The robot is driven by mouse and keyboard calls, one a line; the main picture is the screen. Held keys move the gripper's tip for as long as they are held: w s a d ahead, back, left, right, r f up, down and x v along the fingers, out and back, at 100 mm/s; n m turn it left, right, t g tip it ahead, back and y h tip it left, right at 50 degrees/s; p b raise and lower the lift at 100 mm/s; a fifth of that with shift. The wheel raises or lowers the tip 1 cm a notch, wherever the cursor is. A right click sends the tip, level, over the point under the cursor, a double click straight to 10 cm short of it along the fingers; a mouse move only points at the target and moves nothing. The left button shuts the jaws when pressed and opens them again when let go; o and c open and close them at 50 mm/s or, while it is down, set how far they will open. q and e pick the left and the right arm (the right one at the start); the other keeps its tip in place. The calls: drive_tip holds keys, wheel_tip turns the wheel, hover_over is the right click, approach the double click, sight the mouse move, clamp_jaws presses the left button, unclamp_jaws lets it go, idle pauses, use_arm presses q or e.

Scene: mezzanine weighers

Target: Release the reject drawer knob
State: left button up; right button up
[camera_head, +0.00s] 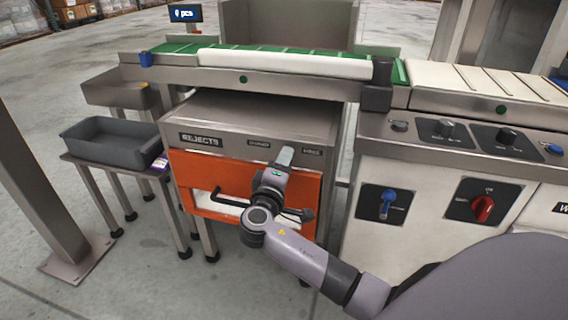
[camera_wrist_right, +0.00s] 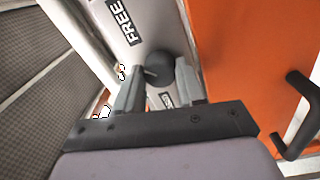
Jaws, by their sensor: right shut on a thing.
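The reject drawer (camera_head: 210,172) has an orange front with a dark bar handle (camera_head: 222,196), under a steel panel labelled REJECTS. My right gripper (camera_head: 284,157) is at the right part of that panel and hides the knob in the head view. In the right wrist view the dark round knob (camera_wrist_right: 178,72) sits on the panel by the FREE label (camera_wrist_right: 130,22). The fingers of my right gripper (camera_wrist_right: 160,75) stand on either side of it, shut on it. A second label below the knob is partly hidden. My left gripper is not in view.
A green-belted conveyor (camera_head: 290,50) runs above the drawer cabinet. A grey tray (camera_head: 105,150) stands on a small table at left. At right, a white cabinet carries a blue switch (camera_head: 388,197) and a red switch (camera_head: 482,208). The floor in front of the small table is clear.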

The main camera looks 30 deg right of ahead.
drive_tip(key=o, duration=1)
drive_tip(key=shift+a, duration=0.1)
drive_tip(key=shift+o, duration=0.2)
drive_tip(key=p+v, duration=0.1)
drive_tip(key=v, duration=0.6)
drive_tip(key=shift+p, duration=0.35)
drive_tip(key=shift+a, duration=0.1)
